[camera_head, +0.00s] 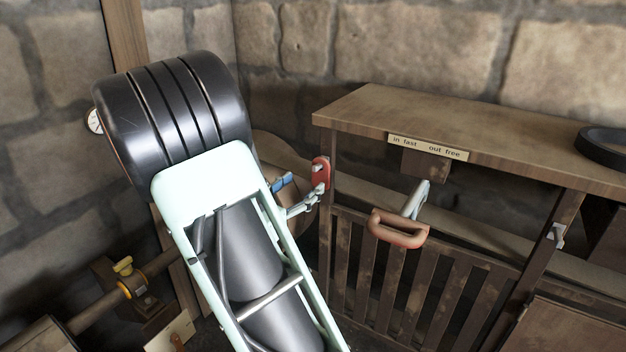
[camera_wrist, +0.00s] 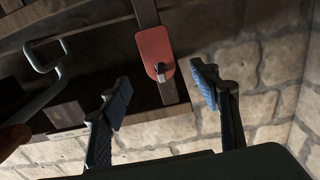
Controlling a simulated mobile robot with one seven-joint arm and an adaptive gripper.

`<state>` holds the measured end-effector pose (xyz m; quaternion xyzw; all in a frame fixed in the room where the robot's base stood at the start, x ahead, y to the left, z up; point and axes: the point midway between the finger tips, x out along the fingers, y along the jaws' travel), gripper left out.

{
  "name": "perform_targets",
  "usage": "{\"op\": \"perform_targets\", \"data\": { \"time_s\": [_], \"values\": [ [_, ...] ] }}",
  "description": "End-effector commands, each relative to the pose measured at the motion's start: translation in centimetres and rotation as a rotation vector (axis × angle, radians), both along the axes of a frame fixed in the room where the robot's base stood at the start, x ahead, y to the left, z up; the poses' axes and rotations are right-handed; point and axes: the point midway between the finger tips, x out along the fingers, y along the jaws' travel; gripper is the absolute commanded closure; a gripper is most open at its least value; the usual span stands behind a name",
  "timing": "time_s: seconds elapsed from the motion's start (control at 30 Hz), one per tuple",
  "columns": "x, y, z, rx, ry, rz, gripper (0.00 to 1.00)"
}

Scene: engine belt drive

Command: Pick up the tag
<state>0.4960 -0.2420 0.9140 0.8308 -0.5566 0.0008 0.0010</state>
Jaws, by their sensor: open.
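The tag (camera_wrist: 153,51) is a small red plate with rounded ends. It hangs on a grey metal peg on a dark wooden post. In the head view the red tag (camera_head: 321,171) shows on the left post of the wooden frame. My gripper (camera_wrist: 161,92) is open and empty, with its two blue-padded fingers spread apart on either side of the post. The tag appears ahead of the fingers, between their lines, and apart from both pads. In the head view my gripper (camera_head: 293,195) is close to the left of the tag, partly hidden by my arm.
A lever with a reddish handle (camera_head: 398,229) sticks out right of the tag, below a label (camera_head: 427,147) reading "in fast out free". A wooden shelf (camera_head: 470,135) with a dark ring (camera_head: 603,146) lies above. Stone walls stand behind. A yellow-knobbed shaft (camera_head: 131,280) is at lower left.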

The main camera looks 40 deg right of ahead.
Motion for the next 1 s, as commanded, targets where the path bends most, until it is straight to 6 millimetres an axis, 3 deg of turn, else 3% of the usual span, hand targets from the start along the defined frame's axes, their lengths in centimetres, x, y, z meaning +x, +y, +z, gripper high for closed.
{"op": "perform_targets", "data": {
  "time_s": [0.1, 0.47, 0.7, 1.0],
  "values": [
    [0.7, -2.0, -0.1, 0.000, 0.000, -0.003, 0.44],
    [1.8, -4.7, -0.1, 0.001, 0.000, -0.001, 0.44],
    [3.0, -8.0, -0.1, 0.001, -0.001, -0.001, 0.44],
    [3.4, -8.5, 0.1, 0.001, 0.001, 0.003, 0.47]
  ]
}}
